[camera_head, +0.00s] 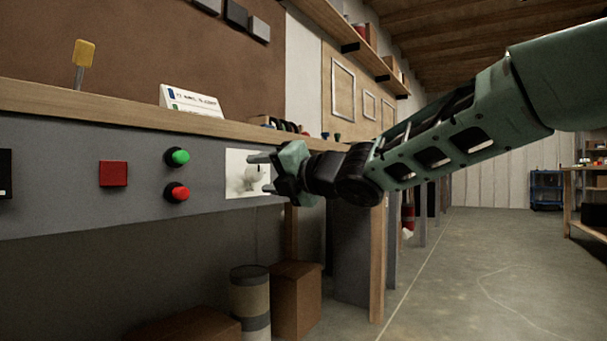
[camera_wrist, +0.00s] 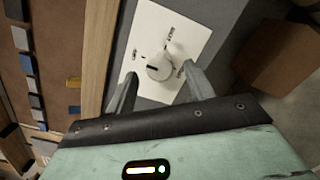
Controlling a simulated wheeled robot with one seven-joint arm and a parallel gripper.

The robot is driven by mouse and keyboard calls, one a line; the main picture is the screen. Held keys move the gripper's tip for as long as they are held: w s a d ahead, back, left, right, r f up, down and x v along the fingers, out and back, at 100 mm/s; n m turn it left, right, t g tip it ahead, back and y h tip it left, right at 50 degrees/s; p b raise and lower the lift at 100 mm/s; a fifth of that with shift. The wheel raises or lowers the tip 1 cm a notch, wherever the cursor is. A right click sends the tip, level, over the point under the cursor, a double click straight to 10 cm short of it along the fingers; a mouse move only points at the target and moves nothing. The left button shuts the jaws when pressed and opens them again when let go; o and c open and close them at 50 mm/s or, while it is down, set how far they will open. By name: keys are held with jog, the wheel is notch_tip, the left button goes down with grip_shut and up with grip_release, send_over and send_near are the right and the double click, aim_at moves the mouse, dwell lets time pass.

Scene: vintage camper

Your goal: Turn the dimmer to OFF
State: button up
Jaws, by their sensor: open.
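The dimmer is a pale round knob (camera_wrist: 160,66) on a white plate (camera_wrist: 160,22) in the wrist view. A dark mark shows on the knob's face. Small labels sit around it, too small to read surely, so I cannot tell its setting. In the head view the plate (camera_head: 236,186) is on the grey front panel, with the knob mostly hidden behind my gripper. My gripper (camera_head: 261,173) is open in front of the plate. In the wrist view its two fingers (camera_wrist: 160,80) are on either side of the knob's lower part; I cannot tell whether they touch it.
A green button (camera_head: 178,156), a red button (camera_head: 177,192) and a red square (camera_head: 113,174) are on the panel to the left. A wooden ledge (camera_head: 120,112) runs above. A drum (camera_head: 250,300) and a brown box (camera_head: 297,298) stand below. The floor at right is clear.

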jog(key=p+v, duration=0.4)
jog(key=v, duration=1.2)
jog(key=shift+s+p, duration=0.1)
jog(key=shift+p, duration=0.25)
jog(key=s+f+m+g+h+p, duration=0.3)
jog(key=s+f+m+h+p, duration=0.45)
jog(key=m, duration=0.75)
jog(key=s+d+f+m+g+h+p, duration=0.1)
jog(key=s+f+m+g+h+p, duration=0.1)
jog(key=s+f+m+g+p, duration=0.3)
jog(key=s+d+m+g+h, duration=0.1)
jog(key=s+d+m, duration=0.15)
jog(key=s, duration=0.55)
jog(key=s+f+m+g+h+p, duration=0.2)
jog(key=s+f+m+g+p, duration=0.15)
jog(key=s, duration=0.25)
notch_tip(320, 180, up, 38)
jog(key=p, duration=3.6)
jog(key=shift+s+d+r+m+p, duration=0.2)
jog(key=shift+d+m+p, duration=0.05)
jog(key=shift+m+p, duration=0.1)
